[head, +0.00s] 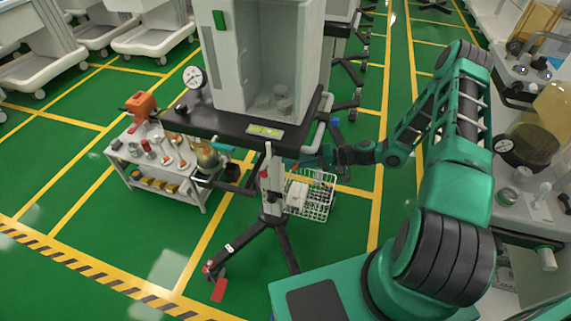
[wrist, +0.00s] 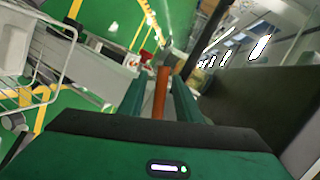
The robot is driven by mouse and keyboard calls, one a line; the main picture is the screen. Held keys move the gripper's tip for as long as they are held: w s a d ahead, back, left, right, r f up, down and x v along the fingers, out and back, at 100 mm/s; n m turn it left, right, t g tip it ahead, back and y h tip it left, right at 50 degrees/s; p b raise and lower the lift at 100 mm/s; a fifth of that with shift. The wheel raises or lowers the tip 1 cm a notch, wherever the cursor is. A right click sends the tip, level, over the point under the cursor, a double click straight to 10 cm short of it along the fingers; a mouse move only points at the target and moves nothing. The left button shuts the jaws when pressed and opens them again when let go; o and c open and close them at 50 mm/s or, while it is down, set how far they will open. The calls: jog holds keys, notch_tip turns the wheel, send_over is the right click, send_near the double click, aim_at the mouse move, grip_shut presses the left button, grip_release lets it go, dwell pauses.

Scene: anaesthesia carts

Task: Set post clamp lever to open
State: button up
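In the wrist view an orange lever (wrist: 161,92) runs lengthwise between the two green fingers of my gripper (wrist: 161,85). A narrow gap shows on each side of it, so the fingers look open around it. Its far end meets a grey round part (wrist: 172,58), which appears to be the clamp. In the head view my gripper (head: 291,162) reaches left to a pale upright post (head: 271,180) on dark splayed legs. The lever and clamp are too small there to make out. Whether a finger touches the lever cannot be told.
A white wire basket (head: 318,200) hangs beside the post, below my gripper; it also shows in the wrist view (wrist: 40,45). A cart with a black shelf (head: 225,122) stands just behind. A low trolley (head: 165,165) is left. Green floor is free at front left.

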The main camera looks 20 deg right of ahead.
jog(key=shift+x, duration=1.3)
jog(key=shift+c, duration=0.3)
grip_shut()
jog(key=shift+s+r+m+g+y, duration=0.2)
jog(key=shift+r+m+g+y, duration=0.15)
jog(key=shift+r+m, duration=0.35)
jog(key=shift+f, duration=0.1)
jog(key=shift+o, duration=0.3)
grip_release()
jog(key=v, duration=1)
jog(key=shift+d, duration=0.35)
